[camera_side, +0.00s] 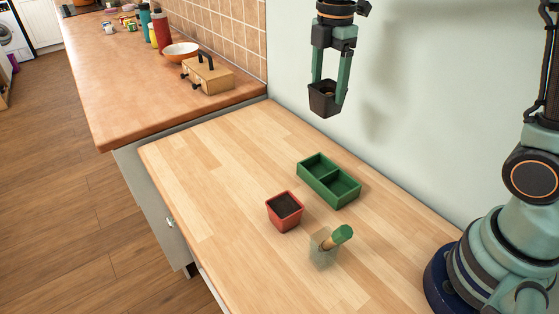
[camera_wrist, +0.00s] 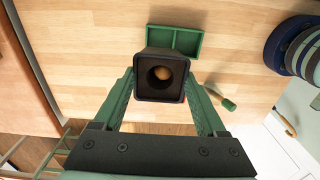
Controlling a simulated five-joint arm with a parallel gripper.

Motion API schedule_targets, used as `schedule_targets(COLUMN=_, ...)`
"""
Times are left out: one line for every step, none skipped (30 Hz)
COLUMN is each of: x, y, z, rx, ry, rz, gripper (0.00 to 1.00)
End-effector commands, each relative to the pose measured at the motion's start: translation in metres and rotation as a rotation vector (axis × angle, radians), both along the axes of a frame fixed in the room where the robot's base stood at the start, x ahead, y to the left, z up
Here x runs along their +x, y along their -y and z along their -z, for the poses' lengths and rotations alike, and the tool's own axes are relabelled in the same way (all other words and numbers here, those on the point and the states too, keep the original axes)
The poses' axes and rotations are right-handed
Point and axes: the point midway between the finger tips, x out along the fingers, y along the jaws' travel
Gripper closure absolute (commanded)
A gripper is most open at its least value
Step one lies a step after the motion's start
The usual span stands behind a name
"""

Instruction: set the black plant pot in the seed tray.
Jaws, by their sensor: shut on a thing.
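The small square black plant pot (camera_side: 324,100) is held between the green fingers of my gripper (camera_side: 328,92), high above the wooden counter. In the wrist view the pot (camera_wrist: 160,75) is seen from above, with a finger on each side. Something brownish shows at its inner bottom. The green seed tray (camera_side: 329,181) lies on the counter below, with two compartments that look empty. In the wrist view the tray (camera_wrist: 192,42) is beyond the pot, which hides part of it.
A red pot with dark soil (camera_side: 285,211) stands just in front of the tray. The wall is close behind. The left part of the light counter (camera_side: 210,165) is clear.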

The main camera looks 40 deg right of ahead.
Motion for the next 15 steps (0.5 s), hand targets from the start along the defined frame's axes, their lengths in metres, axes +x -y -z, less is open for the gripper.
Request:
schedule_targets(x=-0.001, y=0.0, z=0.012, rx=0.0, ry=-0.006, rz=0.0, gripper=0.88)
schedule_targets(x=-0.001, y=0.0, z=0.019, rx=0.0, ry=-0.007, rz=0.0, gripper=0.88)
schedule_targets(x=-0.001, y=0.0, z=0.029, rx=-0.001, ry=-0.007, rz=0.0, gripper=0.88)
schedule_targets(x=-0.002, y=0.0, z=0.037, rx=-0.001, ry=-0.008, rz=0.0, gripper=0.88)
schedule_targets(x=-0.002, y=0.0, z=0.044, rx=-0.001, ry=-0.007, rz=0.0, gripper=0.88)
schedule_targets(x=-0.002, y=0.0, z=0.054, rx=-0.001, ry=-0.008, rz=0.0, gripper=0.88)
schedule_targets(x=-0.001, y=0.0, z=0.061, rx=-0.001, ry=-0.007, rz=0.0, gripper=0.88)
schedule_targets(x=-0.001, y=0.0, z=0.069, rx=-0.001, ry=-0.007, rz=0.0, gripper=0.88)
schedule_targets(x=-0.002, y=0.0, z=0.079, rx=-0.001, ry=-0.008, rz=0.0, gripper=0.88)
schedule_targets(x=-0.001, y=0.0, z=0.086, rx=-0.001, ry=-0.008, rz=0.0, gripper=0.88)
schedule_targets(x=-0.001, y=0.0, z=0.093, rx=-0.001, ry=-0.008, rz=0.0, gripper=0.88)
schedule_targets(x=-0.002, y=0.0, z=0.102, rx=-0.001, ry=-0.007, rz=0.0, gripper=0.88)
schedule_targets(x=-0.001, y=0.0, z=0.109, rx=-0.001, ry=-0.007, rz=0.0, gripper=0.88)
schedule_targets(x=-0.001, y=0.0, z=0.115, rx=0.0, ry=-0.006, rz=0.0, gripper=0.88)
schedule_targets(x=-0.001, y=0.0, z=0.122, rx=0.0, ry=-0.006, rz=0.0, gripper=0.88)
